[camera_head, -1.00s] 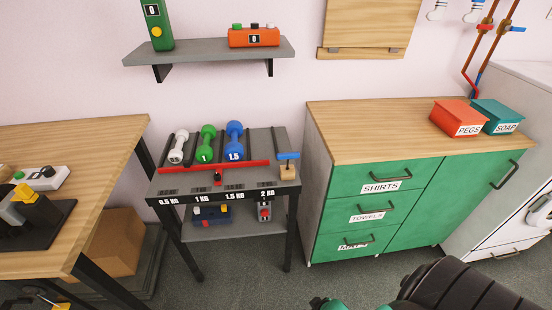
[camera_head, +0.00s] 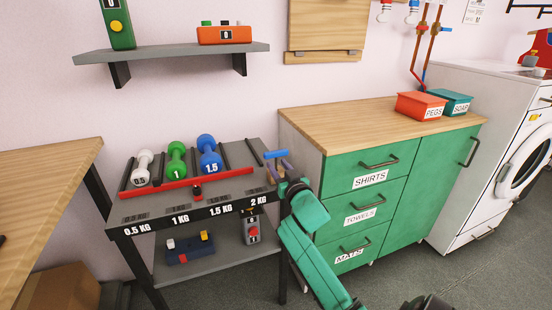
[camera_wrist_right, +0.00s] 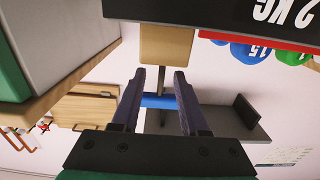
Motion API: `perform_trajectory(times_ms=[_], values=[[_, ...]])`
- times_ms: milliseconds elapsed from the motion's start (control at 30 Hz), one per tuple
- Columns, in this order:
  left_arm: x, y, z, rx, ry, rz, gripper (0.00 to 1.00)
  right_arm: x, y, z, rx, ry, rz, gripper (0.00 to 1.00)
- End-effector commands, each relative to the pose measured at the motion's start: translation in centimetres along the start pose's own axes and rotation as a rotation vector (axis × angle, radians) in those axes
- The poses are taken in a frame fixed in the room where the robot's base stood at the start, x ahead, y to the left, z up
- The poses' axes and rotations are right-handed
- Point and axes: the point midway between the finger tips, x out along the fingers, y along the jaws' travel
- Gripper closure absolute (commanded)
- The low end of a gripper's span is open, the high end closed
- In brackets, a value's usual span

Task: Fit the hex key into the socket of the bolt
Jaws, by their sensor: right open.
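A hex key with a blue T-shaped handle (camera_head: 276,154) stands in a small wooden block at the right end of the dumbbell rack. In the right wrist view the blue handle (camera_wrist_right: 158,101) and its thin dark shaft lie between my two fingers, above the wooden block (camera_wrist_right: 166,46) in the upside-down picture. My right gripper (camera_head: 277,169) is at the key, open, with one finger on each side; it also shows in the wrist view (camera_wrist_right: 159,73). Gaps show beside the shaft. I cannot make out the bolt or its socket. My left gripper is not in view.
The rack (camera_head: 190,205) holds white, green and blue dumbbells behind a red bar (camera_head: 188,183). Its lower shelf (camera_head: 215,262) carries small devices. A green-fronted cabinet (camera_head: 340,130) stands close on the right. A wooden table (camera_head: 45,185) is at the left.

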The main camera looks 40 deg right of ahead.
Motion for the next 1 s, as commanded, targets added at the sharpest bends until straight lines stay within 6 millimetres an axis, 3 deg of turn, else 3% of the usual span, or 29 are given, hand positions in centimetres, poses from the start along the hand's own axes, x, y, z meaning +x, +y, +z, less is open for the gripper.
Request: perform_trajectory(times_ms=[233, 467, 500, 600, 1000], values=[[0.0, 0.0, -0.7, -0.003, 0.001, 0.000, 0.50, 4.4, -0.1, -0.2, -0.001, 0.000, 0.000, 0.56], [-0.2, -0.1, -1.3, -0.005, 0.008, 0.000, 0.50, 5.1, -0.1, -0.2, 0.000, -0.001, -0.001, 0.56], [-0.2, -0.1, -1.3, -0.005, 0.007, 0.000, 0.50, 5.0, -0.1, -0.2, 0.000, -0.001, -0.001, 0.60], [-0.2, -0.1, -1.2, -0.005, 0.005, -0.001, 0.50, 5.0, -0.1, -0.2, 0.000, -0.001, -0.001, 0.98], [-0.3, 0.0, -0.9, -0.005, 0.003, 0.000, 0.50, 5.0, -0.1, -0.4, 0.000, -0.001, -0.001, 1.00]])
